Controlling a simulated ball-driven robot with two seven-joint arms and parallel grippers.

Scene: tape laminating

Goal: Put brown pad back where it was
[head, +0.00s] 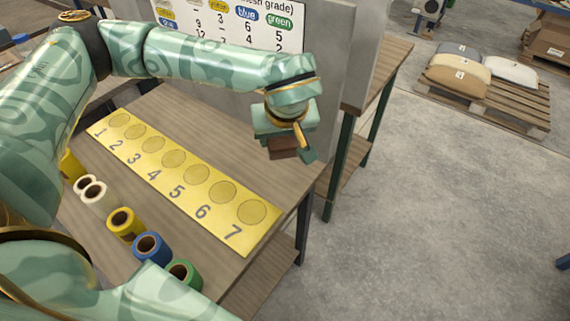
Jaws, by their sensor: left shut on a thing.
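The brown pad (283,148) is a small reddish-brown block in the head view. My left gripper (290,143) is shut on it, near the back right corner of the wooden table and in front of the grey board. The gripper's fingers partly hide the pad, and I cannot tell whether the pad touches the table. My right gripper is not in view.
A yellow strip (162,186) with numbered circles lies across the table. Tape rolls in white, yellow (123,223), blue (150,248) and green (182,275) stand along its front. A grey board with a chart (235,25) rises behind. The floor at right is clear before a pallet with sacks (480,80).

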